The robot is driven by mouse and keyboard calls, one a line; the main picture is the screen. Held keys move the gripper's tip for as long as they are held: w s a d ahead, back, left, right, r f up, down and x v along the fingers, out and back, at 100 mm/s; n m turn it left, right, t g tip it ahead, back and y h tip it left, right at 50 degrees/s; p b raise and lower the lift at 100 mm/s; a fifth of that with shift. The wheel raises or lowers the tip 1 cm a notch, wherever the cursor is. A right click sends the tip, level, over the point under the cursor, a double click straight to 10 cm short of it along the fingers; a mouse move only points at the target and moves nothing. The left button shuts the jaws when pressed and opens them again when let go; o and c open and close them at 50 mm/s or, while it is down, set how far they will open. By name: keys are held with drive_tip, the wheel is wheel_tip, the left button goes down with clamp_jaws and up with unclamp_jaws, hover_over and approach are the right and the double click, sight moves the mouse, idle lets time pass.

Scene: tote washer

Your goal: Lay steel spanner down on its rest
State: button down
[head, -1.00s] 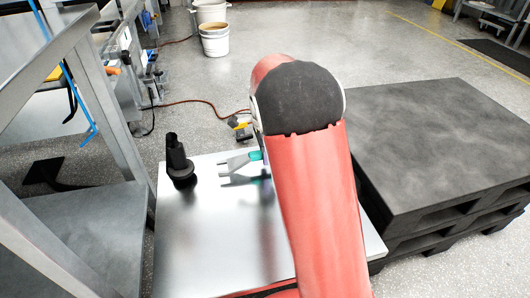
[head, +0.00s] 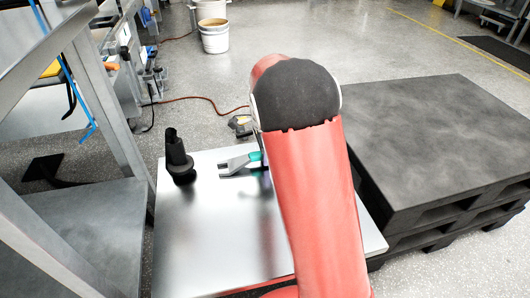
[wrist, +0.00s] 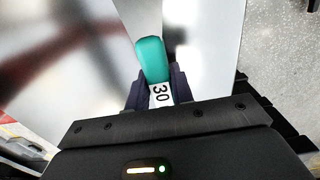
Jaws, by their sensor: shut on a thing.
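The steel spanner (head: 237,163) shows its grey forked end in the head view, low over the bright metal table top, with its dark shadow close by. Its teal grip shows left of my red arm and in the wrist view (wrist: 152,60), beside a white label reading 30. My gripper (wrist: 156,88) is shut on the spanner, a dark finger on either side of the handle. My arm hides the gripper and the rest of the spanner in the head view. I cannot make out the rest, nor tell whether the spanner touches anything.
A black upright holder-like part (head: 179,160) stands on the metal table (head: 195,245), left of the spanner. A dark pallet stack (head: 440,150) stands to the right. A steel frame (head: 105,110) rises at left. The front left of the table top is clear.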

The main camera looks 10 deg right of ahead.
drive_tip(key=c, duration=0.6)
unclamp_jaws()
drive_tip(key=shift+r, duration=0.1)
idle(0.3)
drive_tip(key=shift+r+p, duration=4.05)
drive_tip(key=shift+r, duration=0.35)
